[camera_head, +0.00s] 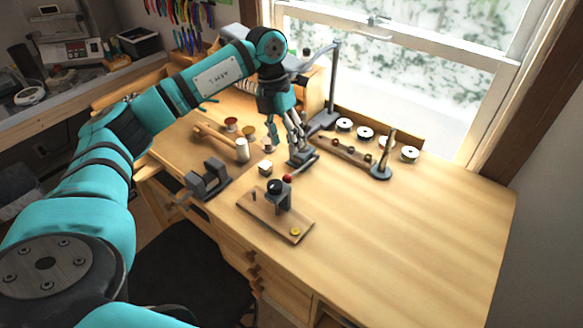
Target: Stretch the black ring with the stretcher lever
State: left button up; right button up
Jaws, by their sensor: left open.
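My left gripper (286,146) comes down over the middle of the workbench, open, with its fingers spread and nothing visible between them. A small dark grey device (299,160) stands right by its right finger; I cannot tell whether they touch. A dark lever with a red knob (288,178) slants beside this device, towards the front. Nearer the front edge, a wooden board (262,222) carries a grey post topped by a black rounded piece (275,187). I cannot make out the black ring for certain. My right gripper is out of view.
A grey vise-like block (209,178) stands at the bench's left front. A mallet (241,150), a small pale block (265,167) and small pots (249,132) are near the gripper. The right bench is clear.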

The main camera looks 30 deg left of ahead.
aim_at(292, 174)
pick_arm(q)
jog(key=f, duration=0.3)
jog(key=d+f+p, duration=0.1)
jog(key=f, duration=0.2)
jog(key=d+f+p, duration=0.1)
jog(key=f, duration=0.2)
jog(key=shift+f, duration=0.35)
grip_shut()
